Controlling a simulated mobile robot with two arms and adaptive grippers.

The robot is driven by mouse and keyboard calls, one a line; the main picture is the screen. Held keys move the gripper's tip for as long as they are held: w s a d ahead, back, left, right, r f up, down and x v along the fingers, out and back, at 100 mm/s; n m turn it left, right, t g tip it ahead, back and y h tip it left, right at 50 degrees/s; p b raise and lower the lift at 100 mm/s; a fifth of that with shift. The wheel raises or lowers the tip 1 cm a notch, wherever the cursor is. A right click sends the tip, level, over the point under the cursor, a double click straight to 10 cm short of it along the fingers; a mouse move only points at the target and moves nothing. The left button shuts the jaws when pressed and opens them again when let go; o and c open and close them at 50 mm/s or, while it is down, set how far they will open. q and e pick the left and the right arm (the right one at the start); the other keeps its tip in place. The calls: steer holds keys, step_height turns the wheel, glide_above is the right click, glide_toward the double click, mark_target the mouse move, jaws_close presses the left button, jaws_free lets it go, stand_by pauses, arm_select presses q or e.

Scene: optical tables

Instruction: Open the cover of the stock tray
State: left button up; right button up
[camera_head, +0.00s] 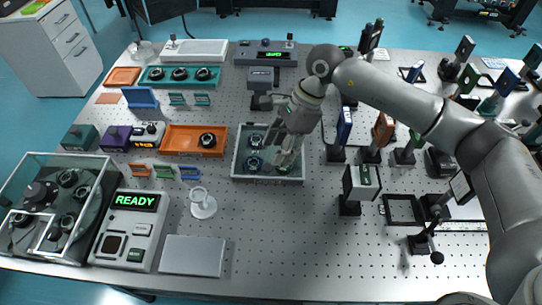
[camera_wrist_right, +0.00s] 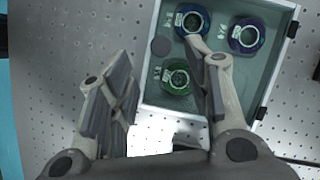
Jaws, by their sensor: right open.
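The stock tray (camera_head: 252,181) is a pale grey, roughly square tray near the middle of the table. It also shows in the right wrist view (camera_wrist_right: 277,63). A clear greenish pane seems to lie flat over it, with dark fittings along the right edge in the wrist view. Blue, purple and green round mounts and a dark disc show in or under the pane. My right gripper (camera_head: 283,155) is above the tray's right half, pointing down. In the wrist view its open fingers (camera_wrist_right: 160,54) straddle the tray's left edge. Contact is unclear. My left gripper is out of view.
An orange tray (camera_head: 178,153) stands left of the stock tray, and a white funnel-like stand (camera_head: 203,208) stands front left. A READY panel (camera_head: 130,228) and a glass case (camera_head: 30,256) are farther left. Optics posts crowd the right. The table in front is clear.

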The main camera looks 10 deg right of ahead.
mark_target(268, 166)
steer(key=p+x, duration=0.1)
steer(key=x, duration=0.4)
steer(key=shift+a+f, duration=0.1)
steer(key=shift+f, duration=0.2)
jaws_close()
